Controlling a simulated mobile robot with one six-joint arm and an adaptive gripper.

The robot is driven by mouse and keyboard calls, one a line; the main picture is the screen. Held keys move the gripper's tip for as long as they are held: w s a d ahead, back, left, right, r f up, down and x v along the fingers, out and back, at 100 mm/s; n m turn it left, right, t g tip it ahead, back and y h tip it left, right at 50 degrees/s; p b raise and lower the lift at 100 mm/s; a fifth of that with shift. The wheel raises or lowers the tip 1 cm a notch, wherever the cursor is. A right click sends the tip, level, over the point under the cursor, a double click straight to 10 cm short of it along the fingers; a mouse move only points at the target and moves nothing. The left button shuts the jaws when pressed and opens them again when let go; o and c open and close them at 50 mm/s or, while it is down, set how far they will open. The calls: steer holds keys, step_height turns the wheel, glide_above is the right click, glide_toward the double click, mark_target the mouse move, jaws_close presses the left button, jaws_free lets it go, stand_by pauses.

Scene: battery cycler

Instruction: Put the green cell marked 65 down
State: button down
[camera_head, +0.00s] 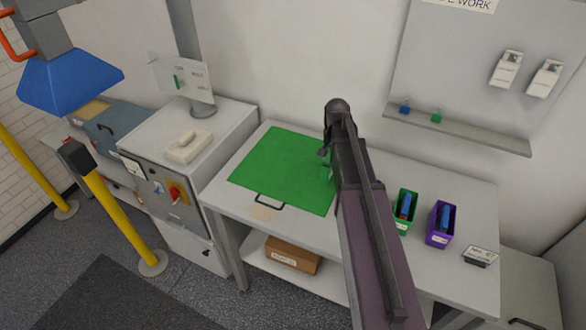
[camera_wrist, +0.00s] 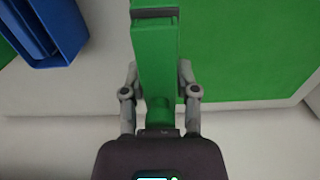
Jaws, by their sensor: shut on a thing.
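The green cell (camera_wrist: 155,60) is between the fingers of my gripper (camera_wrist: 159,85) in the wrist view. It is a long green block with a dark band near its far end. No number can be read on it. In the head view my gripper (camera_head: 326,158) is over the right part of the green mat (camera_head: 270,165), and a bit of green shows below the fingers. The mat also shows behind the cell in the wrist view (camera_wrist: 250,50). I cannot tell whether the cell touches the mat.
A blue bin (camera_wrist: 68,48) is at the upper left in the wrist view. A green bin (camera_head: 402,226) and a purple bin (camera_head: 432,236), each with blue contents, stand right of my arm. A small sign (camera_head: 480,256) is farther right. The mat's left part is clear.

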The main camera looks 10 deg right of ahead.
steer(key=shift+a+f, duration=0.2)
steer(key=shift+w, duration=0.1)
steer(key=w+a+f+b, duration=0.1)
steer(key=w+a, duration=0.8)
steer(key=w, duration=0.2)
steer(key=shift+w+f, duration=0.15)
steer(key=shift+f, duration=0.05)
steer(key=shift+a, duration=0.1)
stand_by(0.4)
steer(key=shift+w+a+f+b, duration=0.15)
steer(key=shift+f+b, duration=0.45)
steer(key=shift+b, duration=0.1)
steer(key=shift+w+a+f+b, duration=0.1)
steer(key=shift+w+f+b, duration=0.1)
steer(key=shift+f+b, duration=0.5)
steer(key=shift+w+a+f+b, duration=0.15)
steer(key=shift+f+b, duration=0.4)
steer(key=shift+b, duration=0.15)
steer(key=shift+f, duration=0.1)
steer(key=shift+c, duration=1.8)
jaws_free()
